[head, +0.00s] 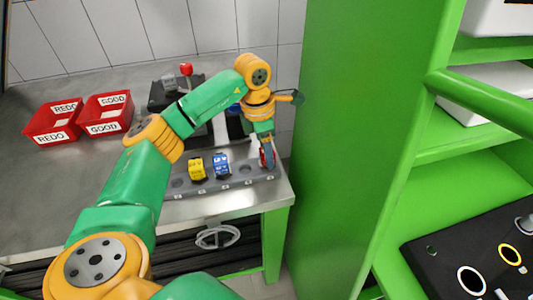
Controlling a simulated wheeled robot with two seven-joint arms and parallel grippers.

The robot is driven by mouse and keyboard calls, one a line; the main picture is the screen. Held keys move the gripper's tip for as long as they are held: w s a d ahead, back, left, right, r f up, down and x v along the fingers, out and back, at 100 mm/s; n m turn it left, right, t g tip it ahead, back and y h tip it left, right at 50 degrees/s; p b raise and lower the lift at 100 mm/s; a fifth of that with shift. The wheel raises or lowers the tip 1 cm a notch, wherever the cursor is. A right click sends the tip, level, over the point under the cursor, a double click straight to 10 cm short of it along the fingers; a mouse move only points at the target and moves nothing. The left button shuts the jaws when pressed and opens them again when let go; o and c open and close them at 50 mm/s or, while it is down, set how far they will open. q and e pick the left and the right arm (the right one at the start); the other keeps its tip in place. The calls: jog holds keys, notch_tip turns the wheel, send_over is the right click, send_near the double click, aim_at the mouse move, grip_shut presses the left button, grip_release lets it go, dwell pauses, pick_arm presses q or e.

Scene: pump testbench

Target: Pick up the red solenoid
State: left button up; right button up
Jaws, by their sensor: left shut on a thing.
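The red solenoid (264,159) is at the right end of the grey holder strip (239,181), partly hidden by my gripper. My left gripper (268,154) points down over it and is shut on it. I cannot tell whether the solenoid touches the holder or is just above it. A yellow solenoid (196,169) and a blue solenoid (221,166) stand in the holder to its left. My right gripper is not in view.
Two red bins, REDO (53,122) and GOOD (105,114), stand at the back left of the metal table (35,190). A dark test device with a red knob (186,69) is behind my arm. A green cabinet wall (345,130) rises close to the right of my gripper.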

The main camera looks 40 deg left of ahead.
pick_arm(q)
notch_tip(320, 180, up, 8)
jog(key=shift+w+f, duration=0.1)
jog(key=shift+f, duration=0.15)
notch_tip(320, 180, up, 21)
jog(key=p, duration=1)
jog(key=shift+f, duration=0.2)
jog(key=shift+f, duration=0.1)
